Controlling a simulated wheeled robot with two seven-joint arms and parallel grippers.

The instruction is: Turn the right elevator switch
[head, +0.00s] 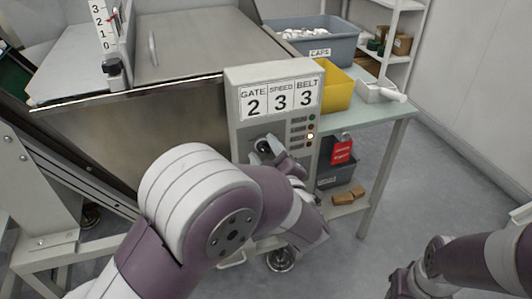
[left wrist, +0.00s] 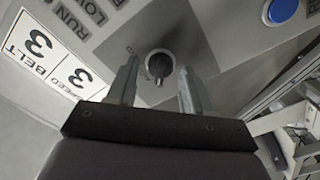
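The grey control box (head: 276,95) stands in the middle of the head view, with a label panel reading GATE 2, SPEED 3, BELT 3. A round black switch knob (left wrist: 159,65) sits on the box face in the left wrist view. My left gripper (left wrist: 157,85) is open, one finger on each side of the knob in that picture. I cannot tell if the fingers touch it. In the head view my left gripper (head: 272,150) is at the box's lower front and partly hides the switch area. My right gripper (head: 402,285) is low at the right, its fingers unclear.
A blue button (left wrist: 283,10) is near the knob. A grey CAPS bin (head: 312,40) and yellow bin (head: 335,88) stand on the table (head: 385,108). The right floor is clear.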

